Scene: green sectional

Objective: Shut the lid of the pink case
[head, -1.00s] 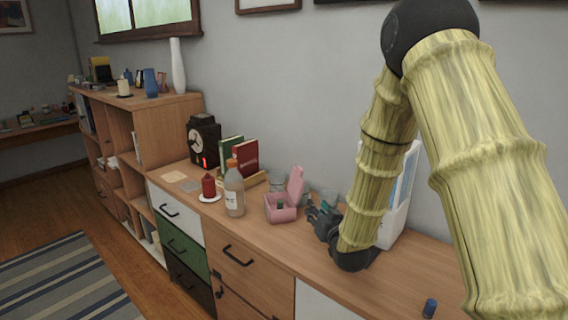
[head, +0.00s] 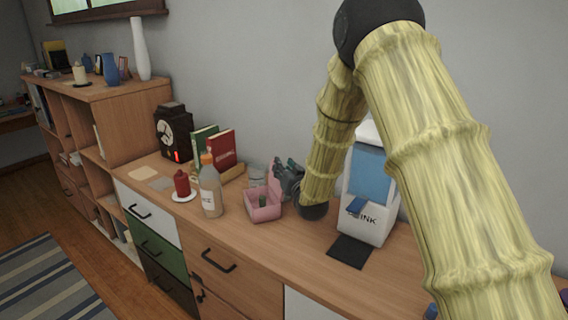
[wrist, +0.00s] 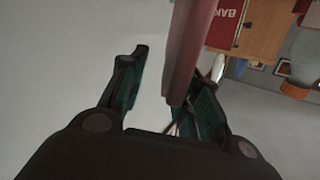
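The pink case (head: 263,211) stands on the wooden cabinet top with a small dark green item inside. Its lid (head: 275,188) is raised upright at the back right side. My gripper (head: 288,172) is beside and behind the raised lid, partly hidden by it. In the wrist view my gripper (wrist: 168,85) has its fingers spread apart. The lid (wrist: 188,55) shows there as a dull pink strip, seen edge-on, close to the right finger. I cannot tell whether they touch.
A bottle with an orange cap (head: 210,188) and a red candle (head: 182,184) stand left of the case. Books (head: 220,147) are behind them. A white dispenser (head: 372,190) and a dark mat (head: 349,251) are to the right. The counter front is clear.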

